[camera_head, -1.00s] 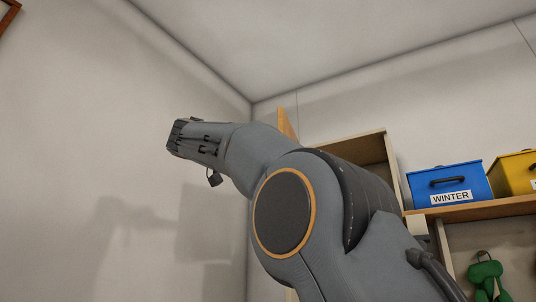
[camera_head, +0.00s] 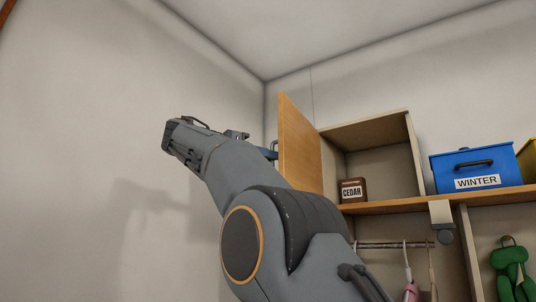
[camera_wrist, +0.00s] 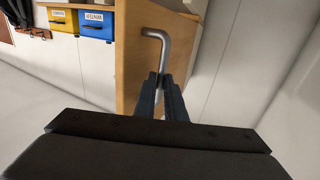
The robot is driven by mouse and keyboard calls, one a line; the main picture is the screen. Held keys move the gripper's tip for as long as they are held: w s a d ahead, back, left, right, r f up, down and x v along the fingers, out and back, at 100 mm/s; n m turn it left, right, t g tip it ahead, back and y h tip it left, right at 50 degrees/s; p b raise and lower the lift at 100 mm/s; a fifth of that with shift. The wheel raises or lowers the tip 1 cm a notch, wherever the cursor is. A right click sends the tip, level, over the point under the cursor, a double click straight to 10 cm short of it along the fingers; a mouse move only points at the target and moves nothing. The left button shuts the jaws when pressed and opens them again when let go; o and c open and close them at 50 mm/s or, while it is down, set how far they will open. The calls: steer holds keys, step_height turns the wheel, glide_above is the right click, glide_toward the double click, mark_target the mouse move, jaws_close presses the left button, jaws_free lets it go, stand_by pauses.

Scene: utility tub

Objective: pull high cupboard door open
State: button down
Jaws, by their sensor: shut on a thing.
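The high cupboard door (camera_head: 300,148) is a light wooden panel. It stands well open, swung out from the left side of the pale cupboard (camera_head: 410,155), whose inside shows. In the wrist view the door (camera_wrist: 130,60) has a bent grey metal bar handle (camera_wrist: 163,40). My gripper (camera_wrist: 160,82) is shut on the lower part of this handle, its two dark fingers on either side of the bar. In the head view my wrist is left of the door, and my arm hides the door's lower part.
A brown CEDAR box (camera_head: 353,190) stands inside the cupboard. A blue WINTER box (camera_head: 476,172) and a yellow box (camera_head: 528,160) sit on the shelf at right. Below are a hanging rail (camera_head: 385,245) and green gloves (camera_head: 510,265). Bare walls lie left and behind.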

steer(key=shift+w+f, duration=0.3)
steer(key=shift+f, duration=0.15)
steer(key=c, duration=2)
jaws_free()
steer(key=shift+w+d, duration=0.15)
steer(key=shift+c, duration=0.2)
steer(key=shift+o, duration=1.1)
steer(key=shift+w+d, duration=0.15)
steer(key=shift+w, duration=0.1)
steer(key=v, duration=0.8)
steer(key=shift+s+r, duration=0.25)
steer(key=shift+s, duration=0.05)
steer(key=shift+w, duration=0.1)
